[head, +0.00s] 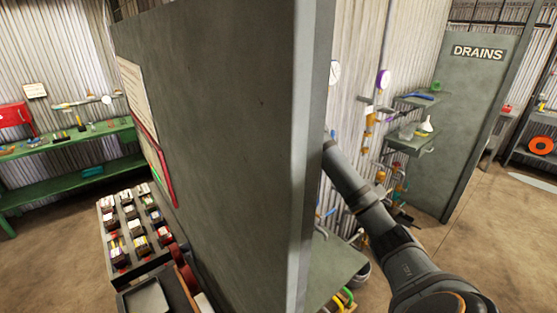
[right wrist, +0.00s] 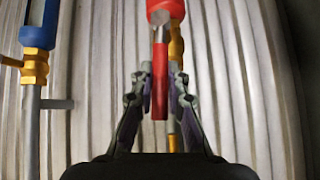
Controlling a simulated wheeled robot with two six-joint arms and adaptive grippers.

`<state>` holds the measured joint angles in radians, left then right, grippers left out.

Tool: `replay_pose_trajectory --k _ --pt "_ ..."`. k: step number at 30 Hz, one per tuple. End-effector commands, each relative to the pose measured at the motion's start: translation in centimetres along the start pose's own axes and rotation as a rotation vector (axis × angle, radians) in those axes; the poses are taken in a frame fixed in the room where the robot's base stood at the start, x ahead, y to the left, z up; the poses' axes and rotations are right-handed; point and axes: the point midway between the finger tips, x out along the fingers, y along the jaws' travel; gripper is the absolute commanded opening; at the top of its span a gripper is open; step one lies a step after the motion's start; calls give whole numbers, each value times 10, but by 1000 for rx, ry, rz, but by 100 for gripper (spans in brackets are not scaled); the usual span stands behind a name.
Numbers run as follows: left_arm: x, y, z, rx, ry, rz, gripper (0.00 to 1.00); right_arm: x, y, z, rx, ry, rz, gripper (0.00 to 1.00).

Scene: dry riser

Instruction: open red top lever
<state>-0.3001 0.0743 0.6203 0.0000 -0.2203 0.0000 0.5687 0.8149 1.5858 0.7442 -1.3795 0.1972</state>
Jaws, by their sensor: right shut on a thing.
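In the right wrist view, a red lever (right wrist: 160,85) hangs straight down from a red fitting (right wrist: 165,10) on a brass and grey pipe. My right gripper (right wrist: 160,82) is around the lever, with one finger on each side, shut on it. In the head view my right arm reaches behind the edge of a grey partition, which hides the gripper and the lever. My left gripper is in neither view.
A tall grey partition (head: 230,120) fills the middle of the head view. A green bench (head: 70,145) and a DRAINS panel (head: 455,120) stand farther off. Open floor (head: 490,235) lies at right.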

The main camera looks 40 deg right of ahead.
Motion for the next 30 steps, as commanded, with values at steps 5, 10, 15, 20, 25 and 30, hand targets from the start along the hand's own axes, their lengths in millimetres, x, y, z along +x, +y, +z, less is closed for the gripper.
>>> replay_pose_trajectory --k 5,10,15,20,25,30 --pt "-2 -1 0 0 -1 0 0 0 -1 0 -17 5 15 0" --pt "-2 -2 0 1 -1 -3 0 0 -1 0 -19 6 18 0" --pt "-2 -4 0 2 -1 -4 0 1 0 0 -19 5 18 0" --pt "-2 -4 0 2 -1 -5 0 1 0 1 -18 5 18 28" --pt "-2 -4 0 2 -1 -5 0 0 0 0 -18 5 18 38" --pt "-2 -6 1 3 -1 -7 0 0 0 0 -18 5 19 38"
